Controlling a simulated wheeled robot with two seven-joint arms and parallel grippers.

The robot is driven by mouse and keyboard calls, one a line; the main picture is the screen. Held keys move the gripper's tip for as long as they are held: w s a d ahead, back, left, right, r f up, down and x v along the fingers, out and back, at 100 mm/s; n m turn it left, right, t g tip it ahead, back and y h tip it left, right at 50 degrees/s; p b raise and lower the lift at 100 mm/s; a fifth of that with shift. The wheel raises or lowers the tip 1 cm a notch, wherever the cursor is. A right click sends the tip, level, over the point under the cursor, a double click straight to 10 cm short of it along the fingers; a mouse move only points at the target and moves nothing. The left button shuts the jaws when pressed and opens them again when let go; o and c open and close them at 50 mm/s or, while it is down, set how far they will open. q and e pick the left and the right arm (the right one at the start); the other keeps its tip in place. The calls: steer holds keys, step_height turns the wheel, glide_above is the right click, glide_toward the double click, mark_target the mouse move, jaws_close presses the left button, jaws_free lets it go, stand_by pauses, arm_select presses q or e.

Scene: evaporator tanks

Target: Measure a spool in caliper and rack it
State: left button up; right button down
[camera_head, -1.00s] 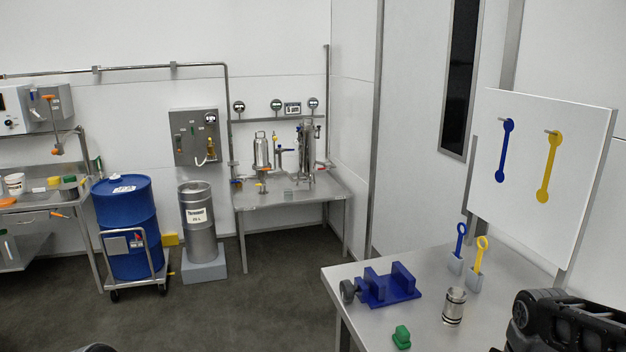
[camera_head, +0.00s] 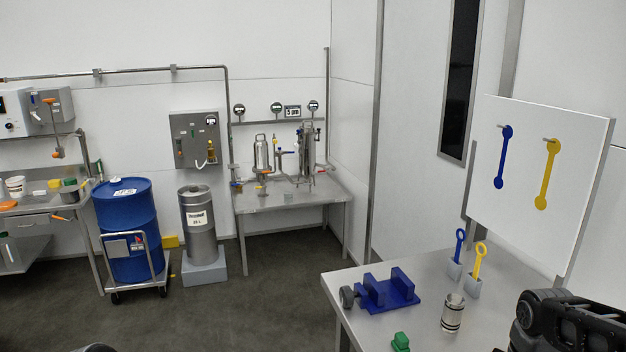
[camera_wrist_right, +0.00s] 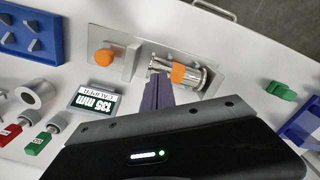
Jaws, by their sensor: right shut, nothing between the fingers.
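In the right wrist view a shiny metal spool (camera_wrist_right: 200,78) lies at the caliper plate (camera_wrist_right: 138,35). An orange piece (camera_wrist_right: 178,73) overlaps its middle; I cannot tell whether it is attached. A grey block with an orange knob (camera_wrist_right: 104,59) stands left of the spool. The caliper display (camera_wrist_right: 93,103) is lit and seems to read 135 mm. My right gripper (camera_wrist_right: 158,92) is shut and empty, its dark fingertips just below the spool; contact is unclear. A blue rack (camera_wrist_right: 28,35) with grey pointed pieces is at the upper left. My left gripper is not in view.
The head view shows a blue fixture (camera_head: 387,292), a banded metal cylinder (camera_head: 453,314) and a green piece (camera_head: 401,342) on the table. Blue (camera_head: 459,245) and yellow (camera_head: 478,260) tools stand in holders before a white board (camera_head: 520,215).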

steer(key=shift+r+p, duration=1.2)
steer(key=shift+r, duration=0.55)
